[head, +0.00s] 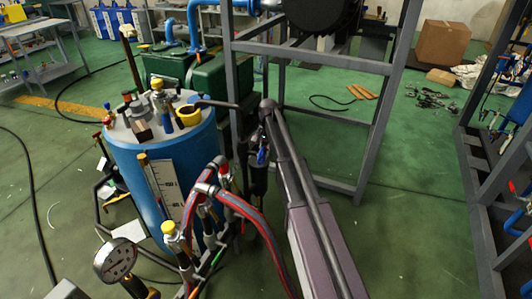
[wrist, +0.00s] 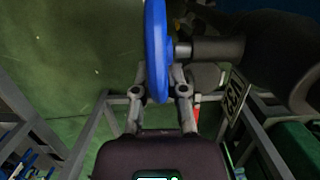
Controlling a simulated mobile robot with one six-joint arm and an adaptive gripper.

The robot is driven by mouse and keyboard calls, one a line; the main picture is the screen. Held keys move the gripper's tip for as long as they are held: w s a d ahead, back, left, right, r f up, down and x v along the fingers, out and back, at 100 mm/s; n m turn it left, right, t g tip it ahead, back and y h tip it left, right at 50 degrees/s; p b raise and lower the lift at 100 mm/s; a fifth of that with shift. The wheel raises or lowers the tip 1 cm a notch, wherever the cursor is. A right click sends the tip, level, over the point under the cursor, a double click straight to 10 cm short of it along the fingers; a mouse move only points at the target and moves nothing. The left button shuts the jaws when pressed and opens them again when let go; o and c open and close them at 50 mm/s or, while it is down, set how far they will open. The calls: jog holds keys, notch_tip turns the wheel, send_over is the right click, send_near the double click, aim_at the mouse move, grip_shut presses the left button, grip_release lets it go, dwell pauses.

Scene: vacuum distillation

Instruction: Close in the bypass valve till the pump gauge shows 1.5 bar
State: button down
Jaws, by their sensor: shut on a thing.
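The bypass valve's blue handwheel (wrist: 156,50) stands edge-on in the wrist view, with a grey stem leading right to a dark valve body (wrist: 215,48). My gripper (wrist: 162,82) has one finger on each side of the wheel's lower rim and is shut on it. In the head view a small blue part of the wheel (head: 262,157) shows beside my gripper (head: 257,168), mostly hidden by my arm. A round white dial gauge (head: 115,260) stands at the lower left of the head view; its reading is too small to tell.
A blue drum (head: 165,180) with fittings on its lid stands left of my arm. Red-and-grey hoses (head: 250,212) curve close in front. A grey steel frame (head: 345,185) stands behind, and another rack (head: 480,210) at right. Green floor lies between them.

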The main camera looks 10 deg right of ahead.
jog(key=shift+s, duration=0.1)
jog(key=c, duration=0.7)
grip_release()
jog(key=shift+d, duration=0.15)
jog(key=w+d+n+t+y, duration=0.1)
jog(key=d+t, duration=0.1)
jog(key=d, duration=0.4)
jog(key=s+a+n+h, duration=0.1)
jog(key=s+a+n, duration=0.25)
jog(key=s, duration=1.25)
jog(key=s+a+n+h, duration=0.1)
jog(key=s+a+n, duration=0.25)
jog(key=s, duration=1.25)
jog(key=shift+m, duration=0.4)
notch_tip(320, 180, up, 21)
jog(key=p, duration=2.1)
jog(key=shift+a, duration=0.1)
